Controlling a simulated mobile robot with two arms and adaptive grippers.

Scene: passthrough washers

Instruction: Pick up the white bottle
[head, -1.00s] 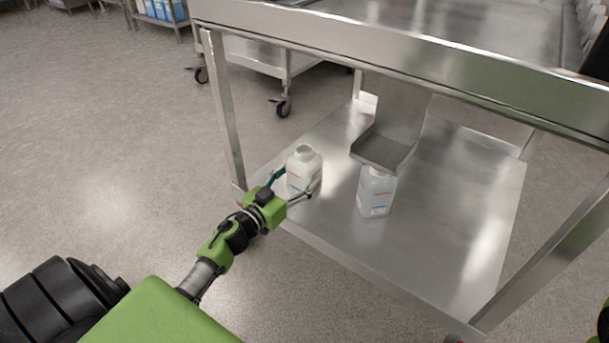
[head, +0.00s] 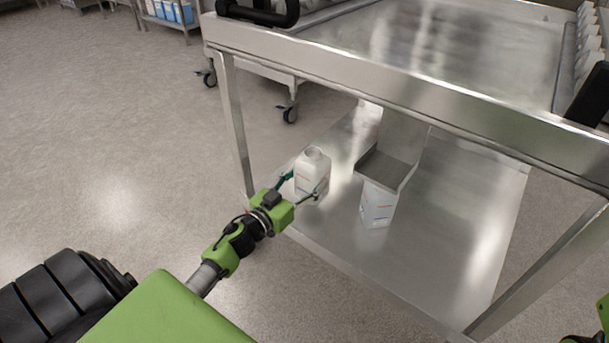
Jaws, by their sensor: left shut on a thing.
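The white bottle (head: 312,172) is upright at the left front of the steel table's lower shelf. It has an open round neck and a printed label. My left gripper (head: 304,186) is around its body, one finger on each side, shut on it. I cannot tell whether the bottle's base touches the shelf. Part of my right arm (head: 603,310) shows at the right edge; its gripper is not in view.
A second bottle (head: 377,205), paler, stands on the lower shelf (head: 440,230) to the right, its top hidden under a metal tray-like ledge (head: 388,167). The steel tabletop (head: 440,50) overhangs the shelf. A table leg (head: 238,125) stands left of the held bottle.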

